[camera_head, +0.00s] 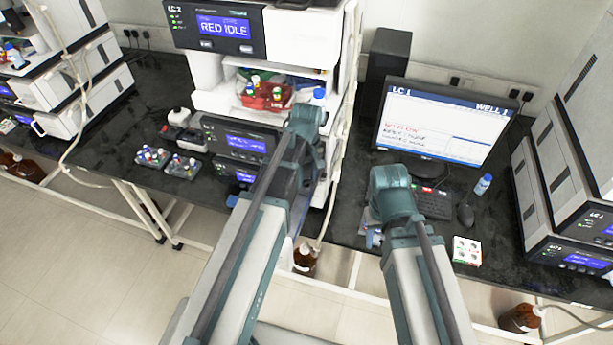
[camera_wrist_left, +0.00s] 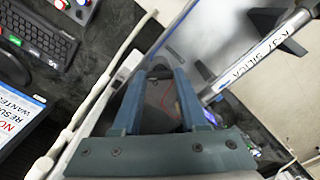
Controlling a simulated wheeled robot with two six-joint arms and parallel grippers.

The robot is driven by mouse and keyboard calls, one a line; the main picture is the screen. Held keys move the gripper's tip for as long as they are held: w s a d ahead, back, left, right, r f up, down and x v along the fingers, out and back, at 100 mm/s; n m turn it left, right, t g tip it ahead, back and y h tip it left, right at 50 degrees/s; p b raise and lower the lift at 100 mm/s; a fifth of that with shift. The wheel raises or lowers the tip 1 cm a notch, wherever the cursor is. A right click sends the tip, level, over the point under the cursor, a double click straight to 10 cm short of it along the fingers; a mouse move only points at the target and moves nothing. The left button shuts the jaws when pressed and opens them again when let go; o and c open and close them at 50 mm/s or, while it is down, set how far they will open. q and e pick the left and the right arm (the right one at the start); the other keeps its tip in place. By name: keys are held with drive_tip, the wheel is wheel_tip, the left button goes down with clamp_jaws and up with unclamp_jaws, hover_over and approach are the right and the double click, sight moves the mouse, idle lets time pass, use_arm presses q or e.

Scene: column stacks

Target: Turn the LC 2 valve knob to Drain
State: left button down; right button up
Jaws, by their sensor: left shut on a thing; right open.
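The LC 2 stack (camera_head: 225,95) stands at the middle back of the bench, its top display reading "RED IDLE". My left arm reaches its right side in the head view, where the wrist hides the valve and most of the gripper. In the left wrist view, the two blue fingers of my left gripper (camera_wrist_left: 161,75) stand a little apart, pointing at a grey panel (camera_wrist_left: 215,45). They are shut on a dark thing between them, apparently the valve knob; its pointer and labels cannot be read. My right gripper (camera_head: 374,236) is open over the bench, mostly hidden by its wrist.
A monitor (camera_head: 443,122) labelled LC 1, a keyboard (camera_head: 432,203) and a mouse (camera_head: 466,215) are right of the stack. A red tray of bottles (camera_head: 265,97) sits in the stack. Pale tubing (camera_head: 345,90) runs down its right edge. Another stack (camera_head: 575,165) stands far right.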

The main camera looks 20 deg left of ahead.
idle(0.4)
use_arm(q)
drive_tip(key=shift+c, duration=2.2)
unclamp_jaws()
wheel_tip(320, 180, up, 14)
drive_tip(key=p, duration=1.4)
drive_tip(key=shift+f, duration=0.1)
drive_tip(key=s+d+f+m+b, duration=0.5)
drive_tip(key=s+f+m+b, duration=0.1)
drive_tip(key=f+b, duration=0.3)
drive_tip(key=s+d+f+m+y+b, duration=0.1)
drive_tip(key=s+d+f+m+b, duration=0.5)
drive_tip(key=s+f+b, duration=0.2)
drive_tip(key=shift+s+f+m+b, duration=0.3)
drive_tip(key=shift+s+f+b, duration=0.05)
drive_tip(key=shift+s+b, duration=0.15)
